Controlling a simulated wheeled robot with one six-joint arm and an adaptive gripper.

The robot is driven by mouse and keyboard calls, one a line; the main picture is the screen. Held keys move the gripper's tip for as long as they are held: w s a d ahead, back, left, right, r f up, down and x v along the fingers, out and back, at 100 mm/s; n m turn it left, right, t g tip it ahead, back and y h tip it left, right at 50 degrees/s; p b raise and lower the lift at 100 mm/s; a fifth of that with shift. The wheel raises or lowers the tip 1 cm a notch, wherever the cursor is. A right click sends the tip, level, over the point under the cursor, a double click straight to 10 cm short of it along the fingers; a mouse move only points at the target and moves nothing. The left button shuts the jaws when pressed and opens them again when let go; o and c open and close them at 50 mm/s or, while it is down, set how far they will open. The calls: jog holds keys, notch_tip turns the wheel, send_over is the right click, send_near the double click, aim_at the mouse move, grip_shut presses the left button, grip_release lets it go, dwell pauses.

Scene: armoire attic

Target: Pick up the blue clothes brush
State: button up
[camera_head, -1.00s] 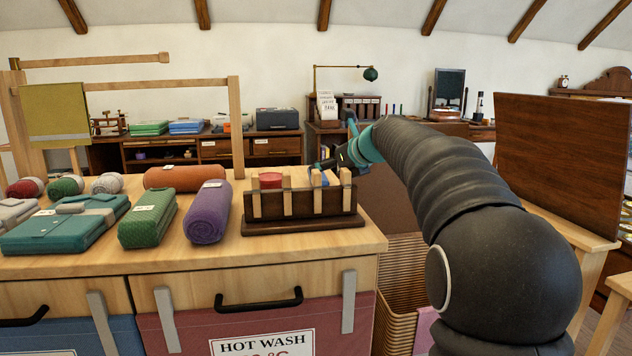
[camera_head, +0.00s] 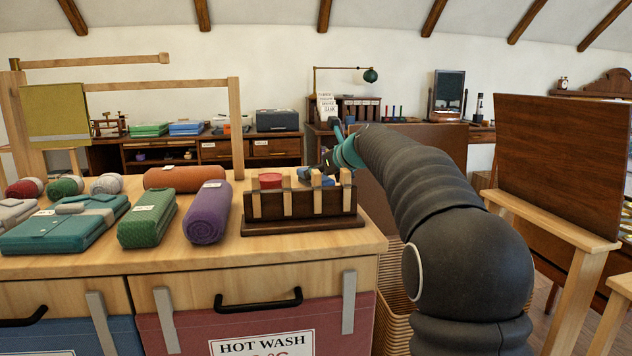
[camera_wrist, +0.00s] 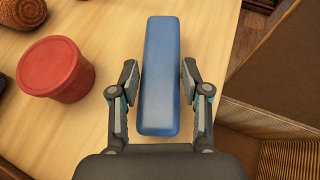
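The blue clothes brush (camera_wrist: 160,75) shows in the wrist view as a long blue block over the pale wooden counter. My gripper (camera_wrist: 159,78) is open, with one finger on each side of the brush. Narrow gaps show between the fingers and its sides, so it is not clamped. In the head view my gripper (camera_head: 330,164) is just behind the dark wooden rack. Bits of blue show there between the rack's pale posts, and the rack hides most of the brush.
A red round tub (camera_wrist: 56,69) stands left of the brush. The dark rack (camera_head: 298,206) stands on the counter's front right. Rolled towels, including a purple one (camera_head: 208,212), lie further left. A wicker basket (camera_wrist: 290,158) is beyond the counter's right edge.

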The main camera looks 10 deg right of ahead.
jog(key=shift+f, duration=0.15)
grip_shut()
